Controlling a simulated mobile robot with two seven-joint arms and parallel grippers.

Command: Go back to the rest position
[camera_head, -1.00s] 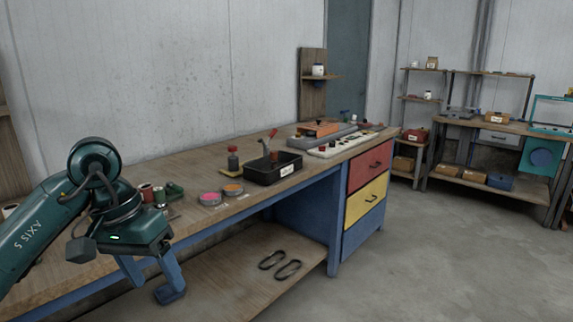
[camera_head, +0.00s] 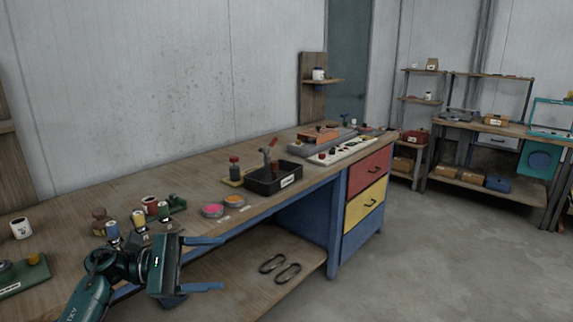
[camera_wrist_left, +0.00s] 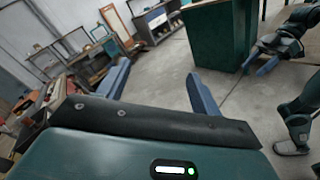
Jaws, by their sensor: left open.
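My left gripper (camera_head: 213,263) is at the lower left of the head view, just in front of the workbench's front edge. Its two blue fingers are spread apart and point right, with nothing between them. In the left wrist view its fingers (camera_wrist_left: 157,85) are also apart, with bare floor beyond them. My right gripper is not in the head view. In the left wrist view a dark green arm with a blue tip (camera_wrist_left: 267,66) shows at the right; I cannot tell its jaw state.
The long workbench (camera_head: 95,205) carries several spools, pink and orange discs (camera_head: 213,210), a black bin (camera_head: 273,180) and a white mug (camera_head: 20,228). A shelf table (camera_head: 500,128) stands at the back right. The floor (camera_head: 430,250) on the right is clear.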

